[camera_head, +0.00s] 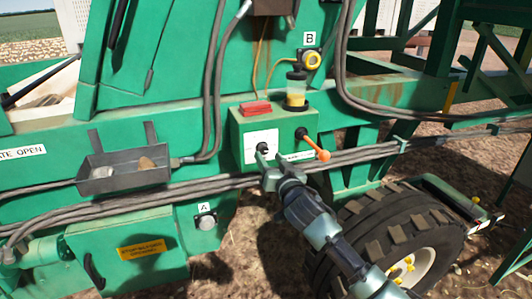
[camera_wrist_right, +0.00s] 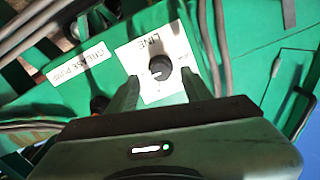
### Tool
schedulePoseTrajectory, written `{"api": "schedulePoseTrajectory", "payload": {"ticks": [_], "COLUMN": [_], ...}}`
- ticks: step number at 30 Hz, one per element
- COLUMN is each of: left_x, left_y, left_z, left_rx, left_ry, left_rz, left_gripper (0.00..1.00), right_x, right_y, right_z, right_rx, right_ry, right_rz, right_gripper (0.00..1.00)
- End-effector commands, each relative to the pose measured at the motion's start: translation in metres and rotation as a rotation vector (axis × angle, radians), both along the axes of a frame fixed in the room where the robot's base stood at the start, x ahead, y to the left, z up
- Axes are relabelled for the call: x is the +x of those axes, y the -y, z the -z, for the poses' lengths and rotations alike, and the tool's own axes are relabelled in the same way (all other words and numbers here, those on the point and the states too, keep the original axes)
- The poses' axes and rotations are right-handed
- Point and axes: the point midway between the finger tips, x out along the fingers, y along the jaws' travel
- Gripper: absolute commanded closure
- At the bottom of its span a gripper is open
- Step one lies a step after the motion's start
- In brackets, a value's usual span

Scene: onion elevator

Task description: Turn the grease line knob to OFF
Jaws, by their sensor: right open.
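The black grease line knob (camera_head: 262,147) is on a white label plate on the front of a green box. In the right wrist view the round knob (camera_wrist_right: 158,70) shows in front of the plate, with "LINE" printed beside it. A thin light mark shows on the knob, but the setting words are too small or hidden to read. My right gripper (camera_head: 269,158) is at the plate. Its fingers (camera_wrist_right: 160,86) are apart, one on each side of the knob, with gaps visible in the wrist view. My left gripper is in neither view.
An orange-ended lever (camera_head: 318,148) sticks out just right of the knob, near a "GREASE PUMP" label (camera_wrist_right: 77,63). A clear reservoir (camera_head: 296,90) and red block (camera_head: 256,108) sit atop the box. Hoses run below it. A grey tray (camera_head: 105,182) is at left, a tyre (camera_head: 395,230) below right.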

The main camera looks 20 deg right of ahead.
Motion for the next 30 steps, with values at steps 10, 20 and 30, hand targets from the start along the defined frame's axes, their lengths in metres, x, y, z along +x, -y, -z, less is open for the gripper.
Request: {"api": "schedulePoseTrajectory", "payload": {"ticks": [10,20,30], "left_x": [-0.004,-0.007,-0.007], "left_y": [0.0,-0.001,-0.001], "left_z": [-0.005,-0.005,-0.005], "left_rx": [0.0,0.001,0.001], "left_ry": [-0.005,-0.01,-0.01], "left_rz": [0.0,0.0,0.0], "left_gripper": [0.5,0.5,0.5], "right_x": [0.033,0.034,0.034], "right_y": [-0.002,-0.002,-0.002], "right_z": [0.0,0.001,0.001], "right_rx": [-0.001,-0.001,-0.008], "right_ry": [-0.001,-0.001,0.0], "right_rz": [0.0,-0.001,-0.001], "right_gripper": [0.5,0.69,1.0]}}
